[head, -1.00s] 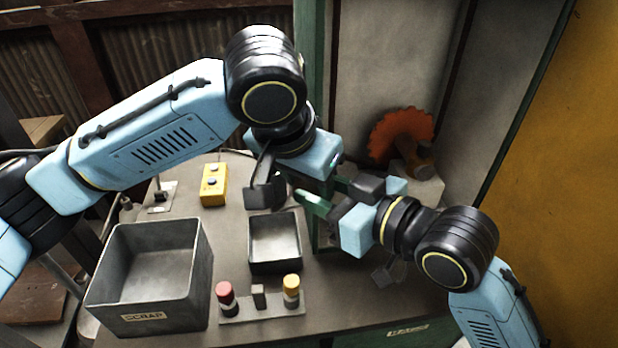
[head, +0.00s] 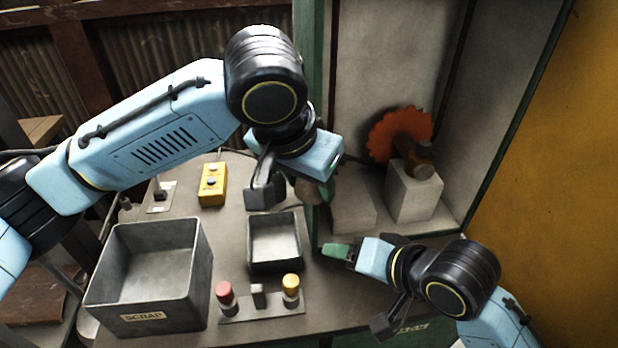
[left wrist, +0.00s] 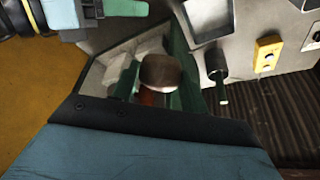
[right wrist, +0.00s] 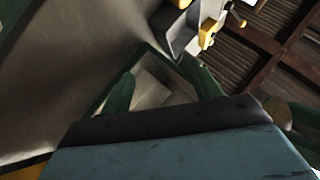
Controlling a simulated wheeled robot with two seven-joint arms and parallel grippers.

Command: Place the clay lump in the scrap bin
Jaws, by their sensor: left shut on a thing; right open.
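The clay lump (head: 307,190) is a small brown, rounded piece, mostly hidden behind the left gripper in the head view. In the left wrist view the lump (left wrist: 160,74) sits between the green fingers. My left gripper (head: 316,192) is shut on it and holds it above the right part of the bench, beside the green post. My right gripper (head: 337,251) is lower and to the right, apart from the lump; its fingers stand apart and empty in the right wrist view (right wrist: 163,88). The grey scrap bin (head: 190,308), labelled SCRAP, stands at the bench's left front.
A smaller grey tray (head: 275,268) stands right of the bin. A panel with red and yellow knobs (head: 258,305) lies in front. A yellow button box (head: 213,184) is behind. An orange toothed disc (head: 392,135) and a pale block (head: 413,193) stand in the cabinet at right.

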